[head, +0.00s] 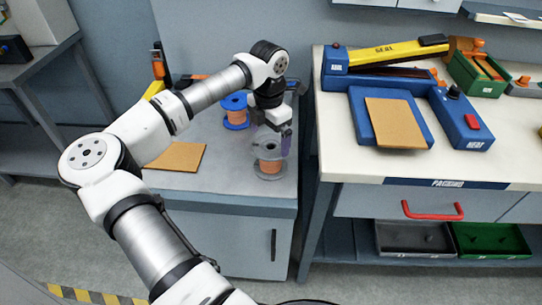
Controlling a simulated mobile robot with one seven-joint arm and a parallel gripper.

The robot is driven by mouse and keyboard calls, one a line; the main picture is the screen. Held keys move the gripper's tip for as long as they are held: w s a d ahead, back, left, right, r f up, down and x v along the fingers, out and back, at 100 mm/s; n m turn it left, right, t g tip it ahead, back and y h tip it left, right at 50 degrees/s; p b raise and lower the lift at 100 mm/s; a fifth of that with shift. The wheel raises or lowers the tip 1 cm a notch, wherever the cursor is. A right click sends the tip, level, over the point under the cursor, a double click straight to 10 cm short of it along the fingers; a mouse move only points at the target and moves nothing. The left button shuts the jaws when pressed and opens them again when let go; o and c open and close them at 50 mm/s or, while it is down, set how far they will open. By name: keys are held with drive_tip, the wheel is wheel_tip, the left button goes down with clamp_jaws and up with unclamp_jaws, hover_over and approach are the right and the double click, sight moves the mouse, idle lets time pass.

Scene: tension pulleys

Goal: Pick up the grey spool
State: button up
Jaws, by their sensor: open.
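The grey spool (269,165) stands on the grey workbench (232,191) near its front right corner. It has grey flanges and a copper-coloured winding. My gripper (271,139) points down at the top of the spool, with its fingers around or just above the upper flange. The jaws are open. The fingers hide part of the spool's top, and I cannot tell whether they touch it.
A blue spool (236,114) stands behind and to the left of the grey one. A brown sheet (177,156) lies on the bench further left. The white packing table (340,150) with a blue sealer (466,127) stands close on the right.

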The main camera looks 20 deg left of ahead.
sight(271, 148)
drive_tip(key=f, duration=0.3)
drive_tip(key=f+p, duration=0.1)
drive_tip(key=f, duration=0.1)
drive_tip(key=shift+d, duration=0.25)
drive_tip(key=shift+c, duration=0.4)
drive_tip(key=c, duration=1.2)
